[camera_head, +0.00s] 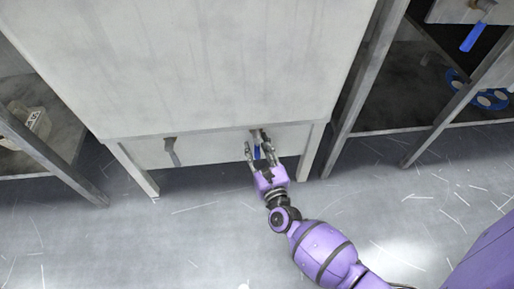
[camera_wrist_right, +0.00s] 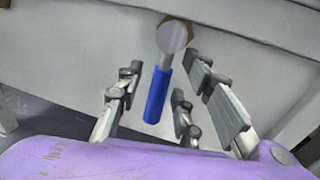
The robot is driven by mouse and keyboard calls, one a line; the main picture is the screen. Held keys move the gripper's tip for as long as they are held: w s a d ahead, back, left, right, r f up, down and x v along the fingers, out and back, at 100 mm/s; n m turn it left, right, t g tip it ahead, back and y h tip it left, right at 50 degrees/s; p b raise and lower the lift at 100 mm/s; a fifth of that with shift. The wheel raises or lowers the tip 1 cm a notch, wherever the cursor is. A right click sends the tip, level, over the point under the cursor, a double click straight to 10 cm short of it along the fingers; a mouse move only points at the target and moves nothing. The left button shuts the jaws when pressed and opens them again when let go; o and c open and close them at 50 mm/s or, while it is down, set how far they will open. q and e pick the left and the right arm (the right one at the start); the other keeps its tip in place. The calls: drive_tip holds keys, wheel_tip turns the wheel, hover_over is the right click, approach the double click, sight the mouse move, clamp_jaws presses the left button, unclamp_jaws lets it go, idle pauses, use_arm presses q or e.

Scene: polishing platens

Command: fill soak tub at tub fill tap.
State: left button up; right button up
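A blue lever handle (camera_wrist_right: 157,95) hangs from a round metal fitting (camera_wrist_right: 173,35) on a pale panel in the right wrist view. My right gripper (camera_head: 260,148) is at this handle. Its fingers (camera_wrist_right: 165,85) are spread, with the handle between them in the picture; I cannot tell whether they touch it. I cannot identify the soak tub or any water. My left gripper is not in view.
The bench (camera_head: 200,70) has a grey lever-like piece (camera_head: 171,152) on its front, left of my gripper. Bench legs stand on both sides.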

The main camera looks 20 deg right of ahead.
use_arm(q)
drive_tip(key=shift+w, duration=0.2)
use_arm(e)
drive_tip(key=c, duration=0.9)
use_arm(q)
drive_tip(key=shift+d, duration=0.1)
use_arm(e)
clamp_jaws()
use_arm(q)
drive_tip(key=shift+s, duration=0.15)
